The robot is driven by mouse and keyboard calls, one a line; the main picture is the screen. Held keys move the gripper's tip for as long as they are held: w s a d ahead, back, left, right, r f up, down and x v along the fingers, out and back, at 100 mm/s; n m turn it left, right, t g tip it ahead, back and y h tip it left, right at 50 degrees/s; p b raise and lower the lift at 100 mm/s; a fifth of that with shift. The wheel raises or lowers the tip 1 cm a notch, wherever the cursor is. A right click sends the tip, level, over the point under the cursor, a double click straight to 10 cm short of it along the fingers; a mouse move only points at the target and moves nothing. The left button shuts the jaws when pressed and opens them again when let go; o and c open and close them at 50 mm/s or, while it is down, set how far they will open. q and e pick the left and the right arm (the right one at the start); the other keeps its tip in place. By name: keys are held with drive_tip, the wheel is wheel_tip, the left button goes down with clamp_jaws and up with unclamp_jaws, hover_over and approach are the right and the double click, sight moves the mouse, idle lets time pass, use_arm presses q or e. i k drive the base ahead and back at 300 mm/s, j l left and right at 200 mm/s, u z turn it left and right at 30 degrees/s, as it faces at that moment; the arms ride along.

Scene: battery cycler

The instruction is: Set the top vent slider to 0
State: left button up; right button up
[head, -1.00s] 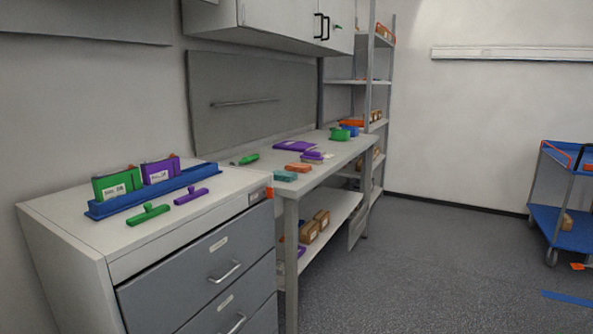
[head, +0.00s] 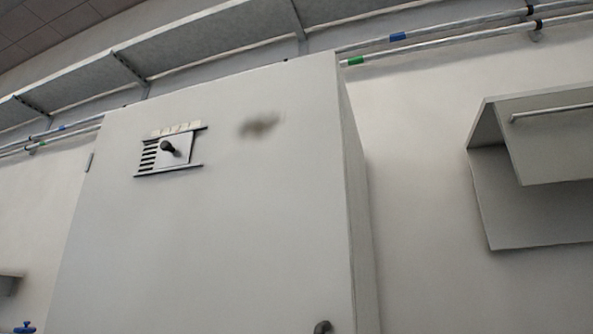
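The top vent slider (head: 184,149) is a small pale plate with a dark round knob (head: 167,147), set in a vent high on the front of a tall light-grey cabinet (head: 230,230). Dark vent slots (head: 148,157) show to the left of the plate. A pale scale strip (head: 175,129) with marks too small to read runs along the top of the vent. Neither of my grippers is in view.
A dark smudge (head: 259,126) marks the cabinet front right of the vent. A dark handle (head: 322,327) shows at the bottom. A grey wall-mounted box (head: 530,210) stands out at the right. Pipes (head: 450,42) run along the wall above.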

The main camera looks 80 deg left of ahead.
sight(174, 150)
drive_tip(key=u, duration=3.35)
